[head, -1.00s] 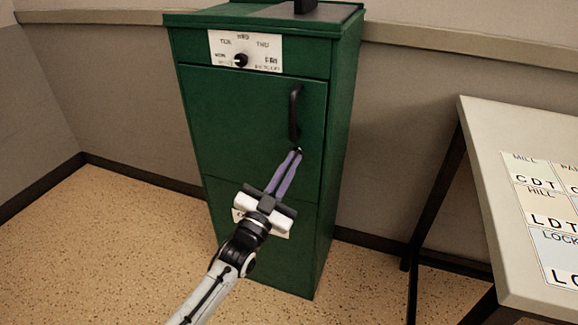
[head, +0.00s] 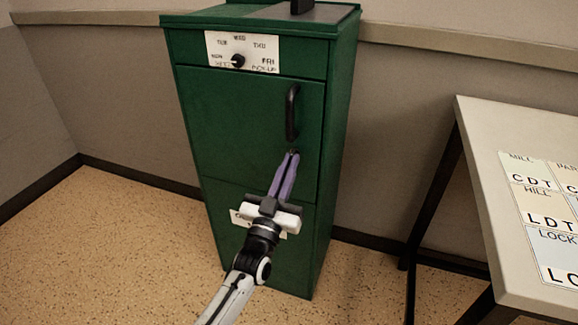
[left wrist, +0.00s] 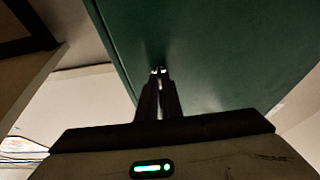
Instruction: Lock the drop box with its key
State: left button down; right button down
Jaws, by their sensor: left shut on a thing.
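The green drop box (head: 250,130) stands upright against the wall in the head view, its door shut. A black handle (head: 292,112) is on the right side of the door. My left gripper (head: 291,154) has its purple fingers together at the door just below the handle. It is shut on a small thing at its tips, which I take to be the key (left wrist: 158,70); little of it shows. The fingers hide the lock, so I cannot tell whether the key is in it. My right gripper is out of view.
A dial (head: 238,61) on a white day label sits above the door. A table (head: 480,150) with lettered cards (head: 545,215) stands at the right. The speckled floor left of the box is clear.

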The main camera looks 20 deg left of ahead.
pick_arm(q)
jog(key=c, duration=1.9)
grip_release()
jog(key=shift+c, duration=0.2)
jog(key=p+v, duration=0.1)
jog(key=v, duration=0.9)
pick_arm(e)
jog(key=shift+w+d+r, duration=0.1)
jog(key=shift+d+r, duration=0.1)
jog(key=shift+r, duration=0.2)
pick_arm(q)
jog(key=shift+s, duration=0.1)
